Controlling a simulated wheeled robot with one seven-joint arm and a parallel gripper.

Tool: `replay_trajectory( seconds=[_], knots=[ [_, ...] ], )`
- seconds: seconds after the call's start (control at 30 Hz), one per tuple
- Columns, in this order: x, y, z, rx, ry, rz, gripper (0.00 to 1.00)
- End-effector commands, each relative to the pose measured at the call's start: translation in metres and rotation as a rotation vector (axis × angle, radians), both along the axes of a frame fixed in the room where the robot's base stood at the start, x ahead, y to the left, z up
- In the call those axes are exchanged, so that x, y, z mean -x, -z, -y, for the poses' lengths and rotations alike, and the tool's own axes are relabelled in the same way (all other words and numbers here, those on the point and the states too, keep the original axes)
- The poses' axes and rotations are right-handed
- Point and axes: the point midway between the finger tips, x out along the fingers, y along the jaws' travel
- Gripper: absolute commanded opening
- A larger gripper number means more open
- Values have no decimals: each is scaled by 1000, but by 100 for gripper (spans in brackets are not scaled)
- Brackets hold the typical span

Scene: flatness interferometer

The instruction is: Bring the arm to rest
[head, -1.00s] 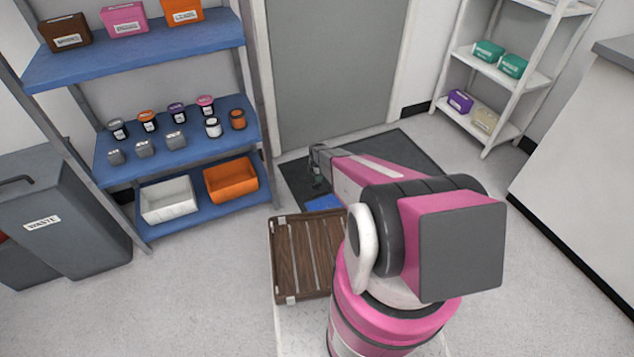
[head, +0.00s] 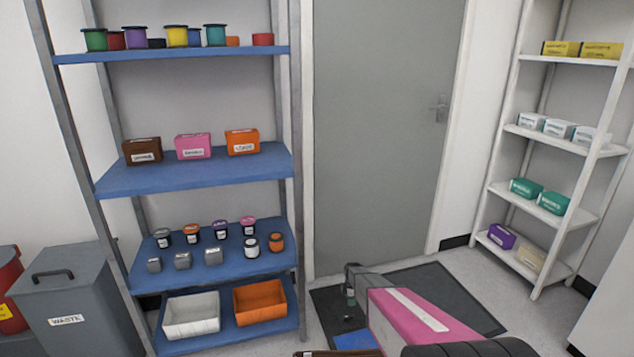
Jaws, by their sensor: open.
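My arm, pink with a white stripe, reaches forward from the bottom right of the head view. My gripper (head: 349,298) is at its far end, small and dark, pointing down over the dark floor mat (head: 448,290) in front of the grey door. The jaws are open, and I see nothing held in them. The rest of my arm is cut off by the lower edge of the picture.
A blue-shelved rack (head: 195,172) with boxes, jars and bins stands left of my gripper. A waste bin (head: 75,305) is further left. A white rack (head: 547,205) stands right. A blue flat thing (head: 358,340) lies below the gripper. The door (head: 385,140) is shut.

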Motion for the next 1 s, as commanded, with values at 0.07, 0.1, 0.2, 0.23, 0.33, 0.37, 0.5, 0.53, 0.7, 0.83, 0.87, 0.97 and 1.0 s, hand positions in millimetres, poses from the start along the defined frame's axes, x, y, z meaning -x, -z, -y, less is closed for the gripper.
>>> replay_trajectory(
  seconds=[0.07, 0.1, 0.2, 0.23, 0.33, 0.37, 0.5, 0.53, 0.7, 0.83, 0.87, 0.97, 1.0],
  knots=[
    [28, -45, 0, 0, 119, 4, 43],
    [41, -66, 0, 0, 194, 4, 43],
    [73, -120, 0, -1, 393, 5, 43],
    [84, -136, 0, -2, 455, 6, 43],
    [120, -188, 0, -3, 668, 7, 43],
    [132, -204, 0, -3, 733, 6, 43],
    [189, -270, 0, -4, 1032, 7, 43],
    [201, -283, 0, -5, 1096, 7, 43],
    [263, -342, -1, -6, 1414, 7, 43],
    [292, -367, -1, -5, 1573, 5, 43],
    [296, -371, -1, -6, 1598, 6, 43],
    [303, -377, -1, -6, 1649, 6, 43],
    [303, -378, -1, -5, 1657, 5, 43]
  ],
)
